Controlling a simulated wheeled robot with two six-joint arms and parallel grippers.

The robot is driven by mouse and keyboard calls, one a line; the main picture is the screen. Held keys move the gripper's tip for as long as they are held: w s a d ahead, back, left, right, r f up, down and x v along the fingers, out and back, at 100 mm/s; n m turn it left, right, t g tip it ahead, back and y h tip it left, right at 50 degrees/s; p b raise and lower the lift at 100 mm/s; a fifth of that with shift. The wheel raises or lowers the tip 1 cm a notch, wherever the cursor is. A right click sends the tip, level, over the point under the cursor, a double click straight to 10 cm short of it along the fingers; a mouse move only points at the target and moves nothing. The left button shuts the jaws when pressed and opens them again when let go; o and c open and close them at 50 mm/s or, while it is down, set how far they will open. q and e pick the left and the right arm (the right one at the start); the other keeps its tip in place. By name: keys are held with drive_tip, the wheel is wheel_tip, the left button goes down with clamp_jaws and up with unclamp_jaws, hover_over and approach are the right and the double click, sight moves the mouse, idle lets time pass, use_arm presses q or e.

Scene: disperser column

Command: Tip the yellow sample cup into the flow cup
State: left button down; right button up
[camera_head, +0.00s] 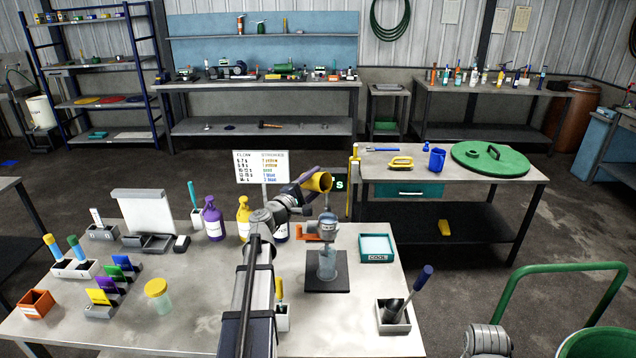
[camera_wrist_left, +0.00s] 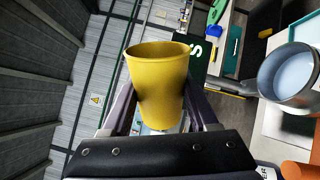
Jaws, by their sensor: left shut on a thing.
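The yellow sample cup (camera_head: 314,181) is held in the air by my left gripper (camera_head: 306,184), which is shut on its sides. The cup is tilted, its mouth toward the right in the head view. The left wrist view shows the yellow cup (camera_wrist_left: 158,85) between the fingers; its contents cannot be made out. The grey metal flow cup (camera_head: 327,228) stands below and slightly right of it, above a clear beaker (camera_head: 327,264) on a dark plate. The flow cup (camera_wrist_left: 288,82) also shows at the right of the left wrist view, apart from the yellow cup, with a pale surface inside. My right gripper is not in view.
An orange-red handle (camera_head: 308,234) sits beside the flow cup. Purple (camera_head: 212,220) and yellow (camera_head: 244,215) bottles stand left of my arm. A teal-edged tray (camera_head: 376,247) and a holder with a blue-handled tool (camera_head: 394,318) lie to the right.

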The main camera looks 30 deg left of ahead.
use_arm(q)
drive_tip(key=n, duration=0.1)
drive_tip(key=r+n+p, duration=0.1)
drive_tip(key=n, duration=0.2)
drive_tip(key=shift+a+r+y, duration=0.25)
drive_tip(key=shift+a+y, duration=0.05)
drive_tip(key=n, duration=0.1)
drive_tip(key=n+p, duration=0.1)
drive_tip(key=n, duration=0.2)
drive_tip(key=shift+w+a+r+p, duration=0.1)
drive_tip(key=shift+a+r+p, duration=0.15)
drive_tip(key=shift+r+p, duration=0.15)
drive_tip(key=n, duration=0.1)
drive_tip(key=n+p, duration=0.1)
drive_tip(key=r+n, duration=0.1)
drive_tip(key=n, duration=0.1)
drive_tip(key=shift+a+g+y+p, duration=0.3)
drive_tip(key=shift+a+g+p, duration=0.05)
drive_tip(key=shift+g, duration=0.05)
drive_tip(key=n+p, duration=0.1)
drive_tip(key=n, duration=0.1)
drive_tip(key=a+r+n+p, duration=0.1)
drive_tip(key=n, duration=0.1)
drive_tip(key=shift+r+y, duration=0.3)
drive_tip(key=shift+y, duration=0.1)
